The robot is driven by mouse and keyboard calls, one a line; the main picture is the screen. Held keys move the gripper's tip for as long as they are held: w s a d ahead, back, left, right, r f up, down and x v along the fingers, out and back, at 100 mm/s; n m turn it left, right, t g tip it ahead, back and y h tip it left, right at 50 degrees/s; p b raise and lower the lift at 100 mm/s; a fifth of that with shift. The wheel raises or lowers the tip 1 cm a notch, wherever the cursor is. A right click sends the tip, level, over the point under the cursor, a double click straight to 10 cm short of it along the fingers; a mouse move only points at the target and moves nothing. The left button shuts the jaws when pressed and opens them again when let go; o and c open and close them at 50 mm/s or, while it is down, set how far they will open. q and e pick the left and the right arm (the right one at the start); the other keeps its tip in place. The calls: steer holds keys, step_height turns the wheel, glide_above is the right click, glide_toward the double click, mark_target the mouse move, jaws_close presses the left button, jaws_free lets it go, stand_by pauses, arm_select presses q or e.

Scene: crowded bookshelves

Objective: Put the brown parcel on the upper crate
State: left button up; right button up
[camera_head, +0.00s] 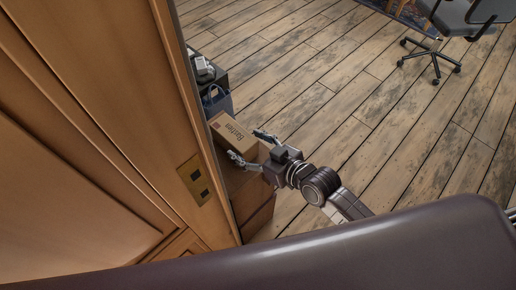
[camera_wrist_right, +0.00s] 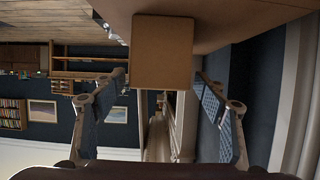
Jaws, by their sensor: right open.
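The brown parcel (camera_head: 232,130) is a cardboard box with dark lettering. It sits on top of a brown wooden crate stack (camera_head: 258,208) beside the open door. My right gripper (camera_head: 246,145) is open at the parcel's near end, with a finger on either side. In the right wrist view, which looks upside down, the parcel (camera_wrist_right: 163,52) shows end-on between the spread fingers (camera_wrist_right: 160,82), with gaps on both sides. It meets a brown surface (camera_wrist_right: 220,18) at the top of that picture. My left gripper is out of view.
A large wooden door (camera_head: 100,130) with a metal plate fills the left. Behind the parcel are a blue bag (camera_head: 217,100) and small items on a dark surface. The plank floor (camera_head: 340,110) to the right is clear up to an office chair (camera_head: 436,50).

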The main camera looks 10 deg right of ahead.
steer(key=v, duration=0.5)
steer(key=shift+s+d+r, duration=0.1)
steer(key=shift+s, duration=0.05)
stand_by(0.3)
